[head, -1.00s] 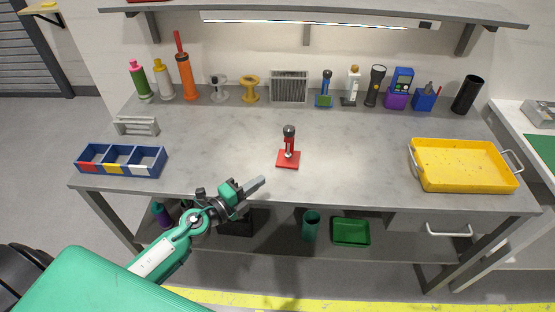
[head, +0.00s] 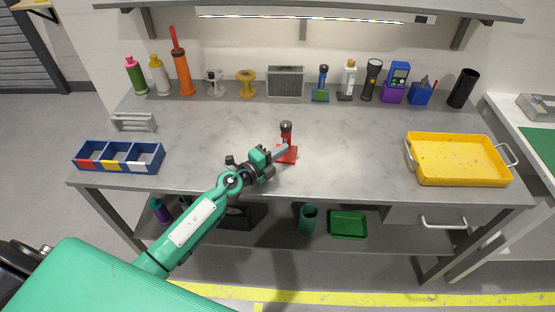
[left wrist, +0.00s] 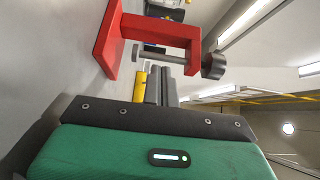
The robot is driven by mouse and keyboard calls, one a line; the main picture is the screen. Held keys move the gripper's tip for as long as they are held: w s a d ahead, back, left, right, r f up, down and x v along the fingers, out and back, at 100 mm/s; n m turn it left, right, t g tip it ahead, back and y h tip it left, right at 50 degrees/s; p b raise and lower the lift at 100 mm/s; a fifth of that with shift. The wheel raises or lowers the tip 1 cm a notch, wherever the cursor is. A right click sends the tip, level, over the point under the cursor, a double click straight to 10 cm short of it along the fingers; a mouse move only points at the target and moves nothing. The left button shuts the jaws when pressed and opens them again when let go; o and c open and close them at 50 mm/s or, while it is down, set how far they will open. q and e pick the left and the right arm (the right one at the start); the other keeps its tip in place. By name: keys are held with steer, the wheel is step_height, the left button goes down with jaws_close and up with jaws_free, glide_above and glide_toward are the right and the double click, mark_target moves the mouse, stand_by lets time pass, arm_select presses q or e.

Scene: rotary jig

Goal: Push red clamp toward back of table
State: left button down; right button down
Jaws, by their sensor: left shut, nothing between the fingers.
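The red clamp (head: 287,133) stands upright on its red base in the middle of the grey table (head: 340,180), with a dark knob on top. My left gripper (head: 282,151) is shut and empty, reaching over the front of the table with its fingertips at the clamp's near side. In the left wrist view the red clamp (left wrist: 118,45) appears sideways just beyond the shut fingers (left wrist: 154,84). The fingers look very close to it; I cannot tell whether they touch. My right gripper is not in view.
A blue divided bin (head: 118,157) sits at the left and a yellow tray (head: 457,160) at the right. Bottles, spools, a grey box (head: 285,82), a blue clamp (head: 321,84) and a flashlight (head: 371,78) line the back. The tabletop between the clamp and that row is clear.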

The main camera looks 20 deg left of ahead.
arm_select(q)
steer(key=shift+w, duration=0.2)
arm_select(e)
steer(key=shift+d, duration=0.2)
